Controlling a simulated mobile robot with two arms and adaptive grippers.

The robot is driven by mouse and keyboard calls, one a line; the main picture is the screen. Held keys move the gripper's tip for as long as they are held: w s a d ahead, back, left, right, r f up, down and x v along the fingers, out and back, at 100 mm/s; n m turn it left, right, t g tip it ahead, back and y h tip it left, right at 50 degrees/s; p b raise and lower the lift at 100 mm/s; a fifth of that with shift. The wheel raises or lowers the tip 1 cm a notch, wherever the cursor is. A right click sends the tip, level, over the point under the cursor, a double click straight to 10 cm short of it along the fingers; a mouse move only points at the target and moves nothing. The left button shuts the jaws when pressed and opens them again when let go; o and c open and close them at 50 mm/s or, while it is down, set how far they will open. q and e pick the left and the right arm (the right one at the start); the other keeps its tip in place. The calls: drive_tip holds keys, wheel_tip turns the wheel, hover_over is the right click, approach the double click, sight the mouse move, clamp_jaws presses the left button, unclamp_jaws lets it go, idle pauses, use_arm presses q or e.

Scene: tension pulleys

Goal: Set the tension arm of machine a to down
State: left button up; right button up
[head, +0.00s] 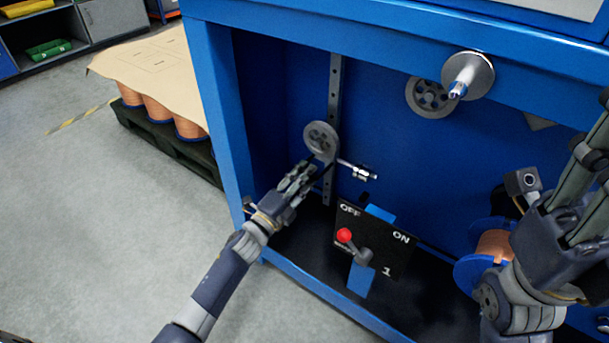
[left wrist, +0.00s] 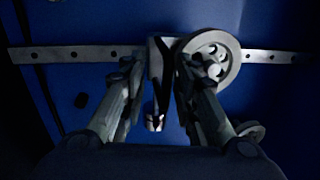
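A blue machine frame (head: 222,110) fills the head view; no letter "a" is readable on it. Inside, a grey pulley wheel (head: 321,137) sits at a vertical holed rail (head: 334,90), with a silver rod end (head: 360,171) below right. My left gripper (head: 305,170) is just below the pulley, hiding part of the mechanism. In the left wrist view, its two fingers stand apart around a dark arm and bracket (left wrist: 161,68), with the pulley (left wrist: 210,62) by the right finger. Contact is unclear. My right gripper (head: 592,165) is at the right edge, its fingertips partly cut off.
A black OFF/ON panel marked 1 (head: 398,263) with a red-knobbed lever (head: 345,236) stands below the pulley. A copper wire spool (head: 475,275) is by my right arm. A roller (head: 468,75) projects above. A pallet of spools (head: 165,125) stands left; the floor before it is clear.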

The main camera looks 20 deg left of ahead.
use_arm(q)
drive_tip(key=shift+d+r, duration=0.1)
drive_tip(key=shift+d, duration=0.05)
drive_tip(key=v, duration=1.2)
